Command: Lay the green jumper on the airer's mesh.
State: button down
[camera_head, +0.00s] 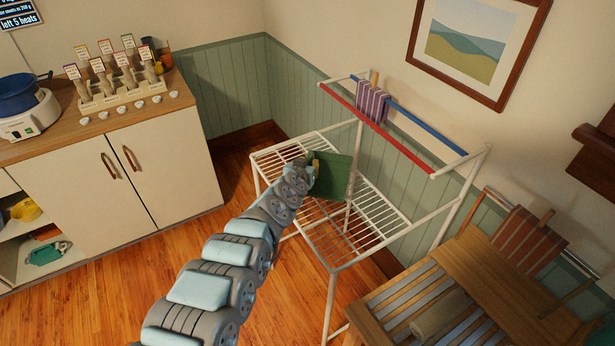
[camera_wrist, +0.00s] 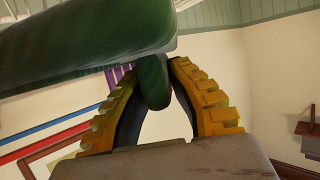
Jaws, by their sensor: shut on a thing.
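The green jumper (camera_head: 333,177) hangs as a flat dark green panel from my gripper (camera_head: 313,166), over the airer's white wire mesh (camera_head: 372,214). In the wrist view my gripper (camera_wrist: 156,75) has its yellow-ridged fingers closed on a green fold of the jumper (camera_wrist: 80,50). The rest of the jumper stretches across the top left of that view. I cannot tell whether its lower edge touches the mesh. The airer (camera_head: 331,290) is a white frame with a red rail and a blue rail above the mesh.
A purple striped cloth (camera_head: 372,102) hangs on the airer's upper rails. A cabinet (camera_head: 120,180) with a pot (camera_head: 20,95) and a rack of tagged items (camera_head: 118,85) is at the left. Wood floor shows between.

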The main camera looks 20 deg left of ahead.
jog(key=shift+w+a+f, duration=0.15)
jog(key=shift+w+f, duration=0.4)
jog(key=shift+f, duration=0.05)
jog(key=shift+w+a+f+b, duration=0.15)
jog(key=shift+w+f+b, duration=0.2)
jog(key=shift+f, duration=0.25)
jog(key=shift+w+a+f+b, duration=0.15)
jog(key=shift+w+f+b, duration=0.1)
jog(key=shift+w+f, duration=0.3)
jog(key=shift+w+a+f+b, duration=0.4)
jog(key=shift+f+b, duration=0.1)
jog(key=shift+f, duration=0.2)
jog(key=shift+f, duration=0.1)
jog(key=shift+w+f+b, duration=0.3)
jog(key=shift+w+b, duration=0.05)
jog(key=shift+b, duration=0.05)
jog(key=shift+s+a+f+b, duration=0.1)
jog(key=shift+f+b, duration=0.45)
jog(key=shift+f, duration=0.9)
jog(key=shift+f, duration=0.1)
jog(key=c, duration=1.2)
grip_release()
jog(key=shift+o, duration=0.2)
